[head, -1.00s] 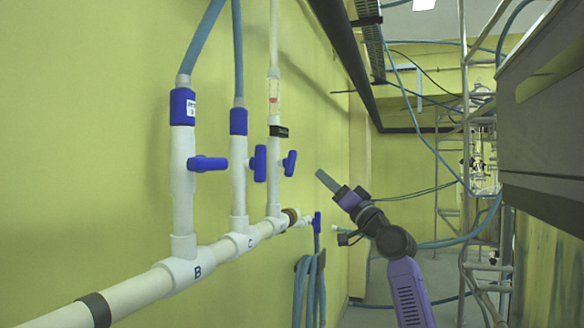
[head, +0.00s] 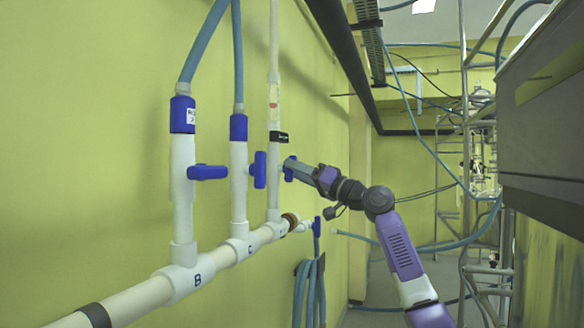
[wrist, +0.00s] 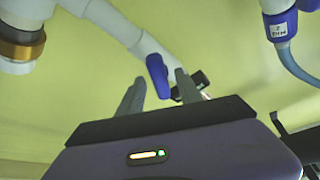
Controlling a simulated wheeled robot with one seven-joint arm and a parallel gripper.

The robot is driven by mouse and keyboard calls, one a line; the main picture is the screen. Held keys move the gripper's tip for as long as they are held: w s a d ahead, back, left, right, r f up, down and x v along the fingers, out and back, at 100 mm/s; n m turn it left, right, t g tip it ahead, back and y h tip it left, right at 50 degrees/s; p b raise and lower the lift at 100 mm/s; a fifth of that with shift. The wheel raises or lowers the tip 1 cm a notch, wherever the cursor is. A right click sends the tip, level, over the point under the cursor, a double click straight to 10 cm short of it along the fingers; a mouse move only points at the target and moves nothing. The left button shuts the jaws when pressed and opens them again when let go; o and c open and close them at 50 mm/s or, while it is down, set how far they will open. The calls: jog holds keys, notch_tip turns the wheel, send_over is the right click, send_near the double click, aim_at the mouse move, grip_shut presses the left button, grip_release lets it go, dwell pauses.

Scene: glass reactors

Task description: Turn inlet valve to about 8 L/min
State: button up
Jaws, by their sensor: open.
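The inlet valve's blue handle (head: 288,170) is on the far white riser, below a black collar and a clear flow tube (head: 274,100) with a small red mark inside. The reading is too small to tell. My gripper (head: 293,169) has its fingertips at this handle in the head view and partly covers it. In the wrist view the blue handle (wrist: 157,75) shows between the two spread fingers of my gripper (wrist: 160,80), nearer the right finger. I cannot tell whether either finger touches it. The gripper is open.
Two other blue handles, on riser B (head: 208,172) and riser C (head: 258,170), are left of my gripper. A white manifold pipe (head: 135,303) runs along the yellow wall below. Blue hoses (head: 310,290) hang beneath. A dark cabinet (head: 545,120) and metal frame stand at right.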

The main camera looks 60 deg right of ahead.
jog(key=shift+w+d+r, duration=0.1)
jog(key=shift+w+r, duration=0.15)
jog(key=shift+w, duration=0.45)
grip_shut()
jog(key=shift+w+r+m+p, duration=0.1)
jog(key=shift+r+m+p, duration=0.3)
jog(key=shift+p, duration=0.65)
jog(key=shift+f+m+g+h+p, duration=0.2)
jog(key=shift+m+g+h+p, duration=0.15)
jog(key=shift+m+p, duration=0.35)
jog(key=shift+f, duration=0.2)
jog(key=shift+m, duration=0.3)
grip_release()
